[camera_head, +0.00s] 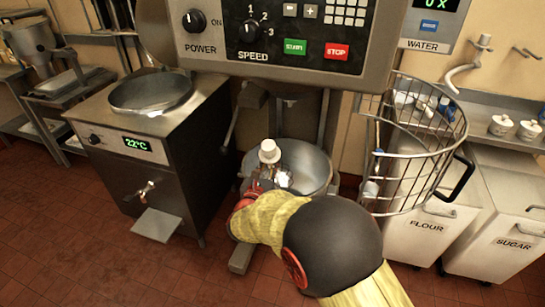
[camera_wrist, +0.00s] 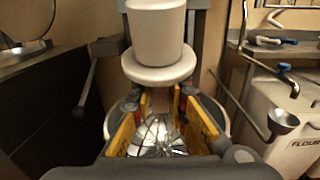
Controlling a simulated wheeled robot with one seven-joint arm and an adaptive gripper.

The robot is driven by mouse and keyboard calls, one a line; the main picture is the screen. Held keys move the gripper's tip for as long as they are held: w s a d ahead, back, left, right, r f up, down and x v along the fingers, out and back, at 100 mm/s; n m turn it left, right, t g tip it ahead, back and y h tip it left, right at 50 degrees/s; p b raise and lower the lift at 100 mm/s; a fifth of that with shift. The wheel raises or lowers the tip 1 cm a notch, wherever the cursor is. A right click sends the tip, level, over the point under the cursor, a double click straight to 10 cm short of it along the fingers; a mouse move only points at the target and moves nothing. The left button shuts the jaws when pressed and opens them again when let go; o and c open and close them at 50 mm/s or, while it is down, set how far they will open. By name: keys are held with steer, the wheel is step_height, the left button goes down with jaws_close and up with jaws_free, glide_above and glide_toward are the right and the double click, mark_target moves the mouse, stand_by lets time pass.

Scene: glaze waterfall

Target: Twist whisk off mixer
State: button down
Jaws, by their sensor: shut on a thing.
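The whisk has a pale cylindrical hub with a wider collar; the hub (camera_head: 269,149) shows over the mixer bowl (camera_head: 318,165) in the head view. In the wrist view the hub (camera_wrist: 157,45) rises out of the top of the picture, and the wires (camera_wrist: 155,140) spread below. My gripper (camera_head: 264,181) is at the whisk just under the collar. Its yellow-padded fingers (camera_wrist: 160,110) stand on both sides of the whisk's upper part and are shut on it. The exact contact is partly hidden. The mixer head (camera_head: 275,35) is above; I cannot tell whether the hub touches it.
A wire guard (camera_head: 415,150) stands swung out to the right of the bowl. A steel kettle cabinet (camera_head: 150,150) stands at the left. Flour (camera_head: 425,225) and sugar (camera_head: 510,225) bins are at the right. The tiled floor (camera_head: 90,235) is clear at front left.

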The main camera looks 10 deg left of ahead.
steer(key=s+r+p, duration=0.1)
steer(key=s+p, duration=0.1)
steer(key=s, duration=0.4)
steer(key=shift+s+a+r, duration=0.25)
steer(key=shift+s+r, duration=0.1)
stand_by(0.6)
